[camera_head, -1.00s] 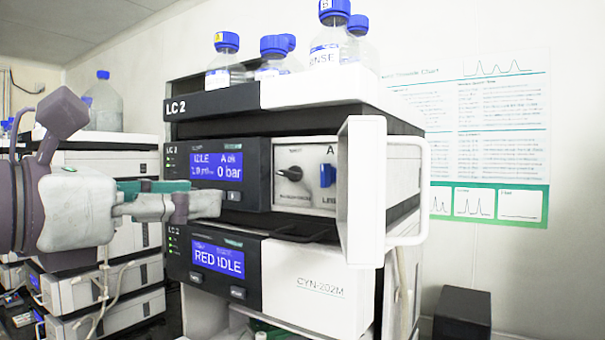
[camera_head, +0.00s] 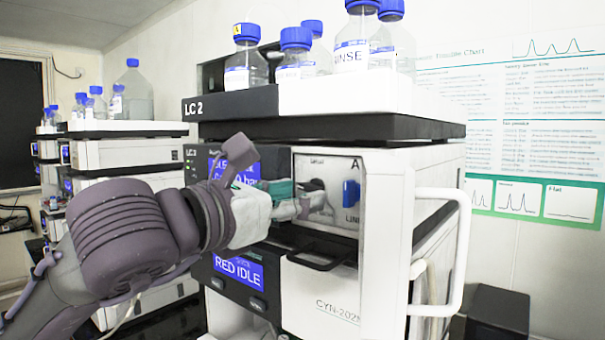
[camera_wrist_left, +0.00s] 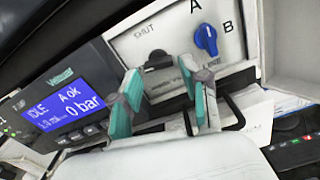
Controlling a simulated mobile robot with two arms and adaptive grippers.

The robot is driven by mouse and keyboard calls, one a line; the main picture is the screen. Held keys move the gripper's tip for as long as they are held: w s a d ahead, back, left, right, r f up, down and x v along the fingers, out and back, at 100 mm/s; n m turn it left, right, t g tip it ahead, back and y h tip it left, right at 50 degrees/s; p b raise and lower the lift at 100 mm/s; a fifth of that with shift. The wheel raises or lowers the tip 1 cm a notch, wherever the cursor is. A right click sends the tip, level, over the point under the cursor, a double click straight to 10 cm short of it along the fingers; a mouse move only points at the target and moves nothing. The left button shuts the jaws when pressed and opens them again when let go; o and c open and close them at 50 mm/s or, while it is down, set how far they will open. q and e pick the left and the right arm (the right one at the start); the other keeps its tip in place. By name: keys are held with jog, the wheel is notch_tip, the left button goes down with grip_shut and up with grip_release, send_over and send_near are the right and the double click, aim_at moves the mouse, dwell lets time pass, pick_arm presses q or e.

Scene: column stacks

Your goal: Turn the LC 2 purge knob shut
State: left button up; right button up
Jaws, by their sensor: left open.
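The LC 2 stack has a pale panel (camera_head: 338,222) with a black purge knob (camera_head: 314,187). In the left wrist view the black knob (camera_wrist_left: 158,60) is below the "SHUT" label. My left gripper (camera_head: 301,205) reaches in from the left, close in front of the panel. In the left wrist view its green-padded fingers (camera_wrist_left: 162,78) are open and empty, with the knob ahead, between their tips in the picture. I cannot tell whether they touch it. The gripper hides part of the knob in the head view. My right gripper is not in view.
A blue A/B knob (camera_head: 351,193) is just right of the black knob. An open white door with a handle (camera_head: 463,240) stands right of the panel. A black handle (camera_head: 318,262) juts out below. Blue-capped bottles (camera_head: 352,45) stand on top. The screen (camera_wrist_left: 66,98) reads IDLE, 0 bar.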

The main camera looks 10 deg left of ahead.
pick_arm(q)
jog(key=shift+w+d+r, duration=0.15)
jog(key=shift+w+d, duration=0.15)
jog(key=shift+w, duration=0.25)
jog(key=shift+w+d, duration=0.1)
jog(key=shift+w, duration=0.1)
jog(key=shift+c, duration=0.2)
grip_shut()
jog(key=shift+f+m+b, duration=0.25)
jog(key=shift+m+b, duration=0.05)
jog(key=shift+b, duration=0.2)
jog(key=m+b, duration=0.4)
jog(key=b, duration=0.1)
jog(key=m+b, duration=0.5)
jog(key=shift+a+r+m, duration=0.2)
jog(key=shift+m, duration=0.1)
jog(key=m+b, duration=0.1)
jog(key=m, duration=0.1)
jog(key=shift+m, duration=0.3)
jog(key=shift+r+m+b, duration=0.1)
jog(key=shift+m+b, duration=0.2)
jog(key=shift+m, duration=1.2)
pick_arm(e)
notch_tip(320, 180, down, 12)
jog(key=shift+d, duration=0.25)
